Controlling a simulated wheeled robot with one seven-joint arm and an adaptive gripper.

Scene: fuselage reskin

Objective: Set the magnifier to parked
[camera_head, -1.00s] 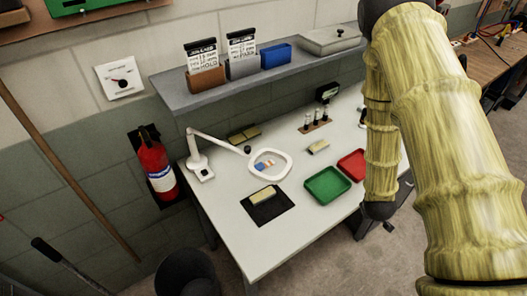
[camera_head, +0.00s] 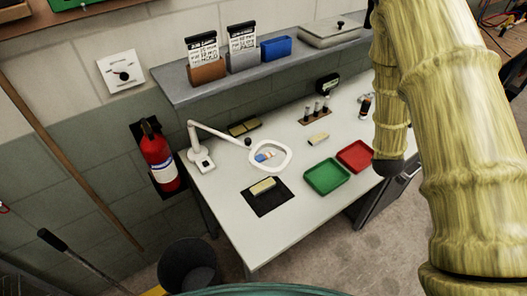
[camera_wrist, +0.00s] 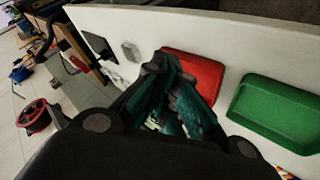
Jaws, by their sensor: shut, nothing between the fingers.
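The magnifier (camera_head: 288,155) is a white framed lens on a jointed white arm with a square base (camera_head: 201,160) on the left part of the white table. Its lens hangs over the tabletop behind the black mat, and a blue and an orange patch show through it. In the wrist view my gripper (camera_wrist: 168,78) is shut and empty, with its fingers pointing toward the table's edge near the red tray. The magnifier is not recognisable in the wrist view. My gripper is hidden in the head view, where only my arm's yellow-sleeved links show at the right.
A green tray (camera_head: 327,177) and a red tray (camera_head: 355,156) lie on the table right of the magnifier. A black mat (camera_head: 267,204) bears a tan block. A shelf (camera_head: 182,92) with card holders runs above. A bin (camera_head: 188,267) stands at the front left.

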